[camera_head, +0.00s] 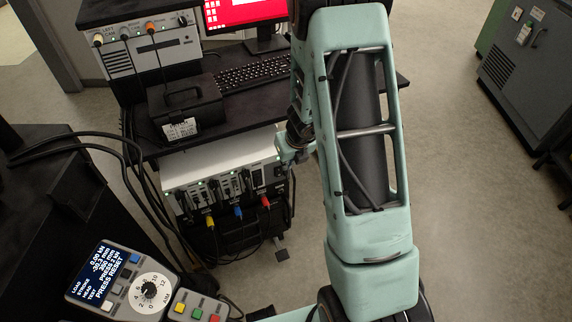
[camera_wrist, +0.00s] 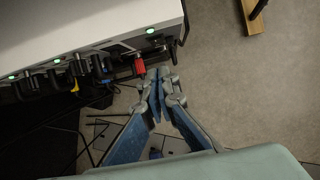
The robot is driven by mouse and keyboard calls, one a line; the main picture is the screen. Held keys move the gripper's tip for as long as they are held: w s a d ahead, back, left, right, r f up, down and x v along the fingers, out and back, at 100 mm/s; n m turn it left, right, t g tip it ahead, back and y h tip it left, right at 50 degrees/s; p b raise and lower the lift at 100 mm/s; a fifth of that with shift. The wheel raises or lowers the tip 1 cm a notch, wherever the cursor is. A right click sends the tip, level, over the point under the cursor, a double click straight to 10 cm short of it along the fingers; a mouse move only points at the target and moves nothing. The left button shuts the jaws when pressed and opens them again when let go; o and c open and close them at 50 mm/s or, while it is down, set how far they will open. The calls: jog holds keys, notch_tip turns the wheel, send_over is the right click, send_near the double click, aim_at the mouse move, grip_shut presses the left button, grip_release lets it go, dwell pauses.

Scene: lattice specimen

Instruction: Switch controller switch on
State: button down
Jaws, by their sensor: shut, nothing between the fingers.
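The controller (camera_head: 215,158) is a white-topped box on the shelf below the desk, with green lights and yellow, blue and red plugs along its front. In the wrist view the controller (camera_wrist: 75,25) fills the upper left. A small dark fitting (camera_wrist: 160,43) sits at the right end of its front, beside a lit green light; I cannot tell whether it is the switch or how it is set. My gripper (camera_wrist: 160,78) is shut and empty, its fingertips just in front of that end, near the red plug (camera_wrist: 139,64). My gripper (camera_head: 289,155) is partly hidden by my arm in the head view; contact is unclear.
A keyboard (camera_head: 250,76), a red-screened monitor (camera_head: 240,12) and a black case (camera_head: 186,103) stand on the desk above. Cables hang below the controller. A handset with dial and buttons (camera_head: 150,290) is at lower left.

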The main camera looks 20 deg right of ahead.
jog(key=shift+w+p+v, duration=0.2)
jog(key=shift+p+v, duration=0.2)
jog(key=shift+v, duration=0.5)
jog(key=shift+w+p+v, duration=0.2)
jog(key=shift+p+v, duration=0.2)
jog(key=shift+v, duration=0.45)
jog(key=shift+a+r, duration=0.1)
